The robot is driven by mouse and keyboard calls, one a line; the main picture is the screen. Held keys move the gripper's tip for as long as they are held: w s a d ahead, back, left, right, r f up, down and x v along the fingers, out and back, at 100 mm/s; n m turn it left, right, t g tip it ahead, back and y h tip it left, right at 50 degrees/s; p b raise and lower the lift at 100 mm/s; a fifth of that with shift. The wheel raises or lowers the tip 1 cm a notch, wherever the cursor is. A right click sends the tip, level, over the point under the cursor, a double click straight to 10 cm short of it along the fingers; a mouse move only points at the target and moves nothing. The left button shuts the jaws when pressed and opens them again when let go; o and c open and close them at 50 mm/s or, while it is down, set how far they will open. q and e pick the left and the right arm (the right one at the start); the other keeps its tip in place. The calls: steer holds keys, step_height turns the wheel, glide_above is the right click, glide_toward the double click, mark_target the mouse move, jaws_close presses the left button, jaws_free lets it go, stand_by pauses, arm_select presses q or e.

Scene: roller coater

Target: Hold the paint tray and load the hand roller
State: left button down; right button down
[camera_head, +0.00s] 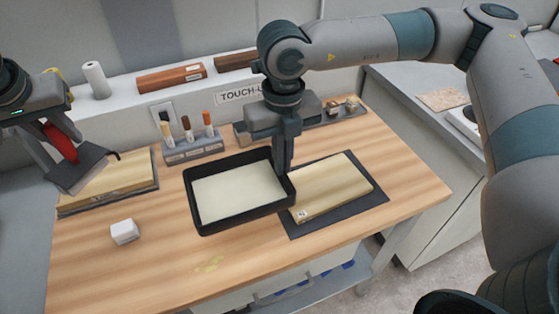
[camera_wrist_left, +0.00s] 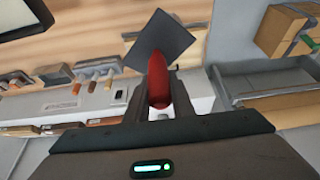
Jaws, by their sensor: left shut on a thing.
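The black paint tray (camera_head: 205,226) sits on the wooden bench with a pale cream layer inside. My right gripper (camera_head: 285,168) points down at the tray's right wall and meets its rim. Its fingers look close together, but I cannot tell whether they are shut on the wall. My left gripper (camera_head: 62,150) is shut on the red handle of a tool (camera_wrist_left: 158,80), raised at the left, apart from the tray. The tool's head (camera_wrist_left: 165,42) looks like a flat dark grey square. I cannot make out a roller cylinder on it.
A wooden panel (camera_head: 335,187) lies on a dark mat right of the tray; another (camera_head: 120,180) lies at the left. A small white block (camera_head: 124,232) stands at front left. A marker holder (camera_head: 193,149) stands behind the tray.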

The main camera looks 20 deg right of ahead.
mark_target(79, 161)
stand_by(0.3)
